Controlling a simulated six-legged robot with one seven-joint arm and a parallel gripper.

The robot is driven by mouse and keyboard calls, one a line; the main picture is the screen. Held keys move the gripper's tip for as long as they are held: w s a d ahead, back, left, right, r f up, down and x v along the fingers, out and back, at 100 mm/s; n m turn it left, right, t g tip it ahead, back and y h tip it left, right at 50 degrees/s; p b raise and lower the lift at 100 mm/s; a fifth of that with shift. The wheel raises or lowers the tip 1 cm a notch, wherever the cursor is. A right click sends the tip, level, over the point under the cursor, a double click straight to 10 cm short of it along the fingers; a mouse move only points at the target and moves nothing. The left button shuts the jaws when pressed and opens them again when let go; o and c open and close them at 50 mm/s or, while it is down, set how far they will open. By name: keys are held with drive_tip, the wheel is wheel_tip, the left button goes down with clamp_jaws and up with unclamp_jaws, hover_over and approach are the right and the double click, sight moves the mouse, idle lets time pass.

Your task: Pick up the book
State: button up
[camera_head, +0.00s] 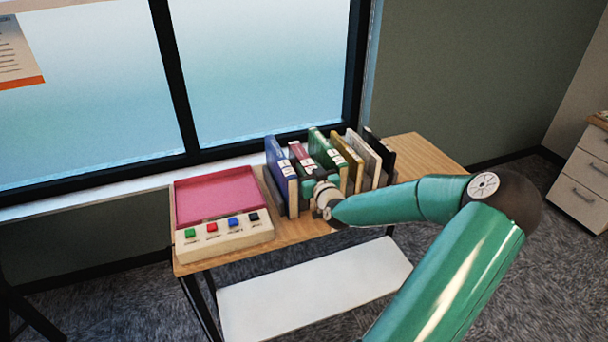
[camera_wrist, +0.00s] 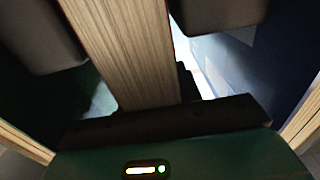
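Several books stand upright in a row in a rack on the wooden table. From the left they are a blue book (camera_head: 276,160), a red book (camera_head: 301,156), a green book (camera_head: 322,147), then yellow, white and black ones. My gripper (camera_head: 322,190) is at the near edge of the red and green books. In the wrist view, a book's page edge (camera_wrist: 122,50) with a thin red side stands between my two dark fingers. It appears to be the red book. Whether the fingers press on it I cannot tell.
A blue cover (camera_wrist: 232,65) is close on the right in the wrist view. A pink tray (camera_head: 215,196) with a white panel of coloured buttons (camera_head: 225,236) stands left of the books. The table (camera_head: 420,150) is bare at the right. A window is behind.

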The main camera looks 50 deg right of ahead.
drive_tip(key=shift+r, duration=0.1)
clamp_jaws()
drive_tip(key=shift+r, duration=4.95)
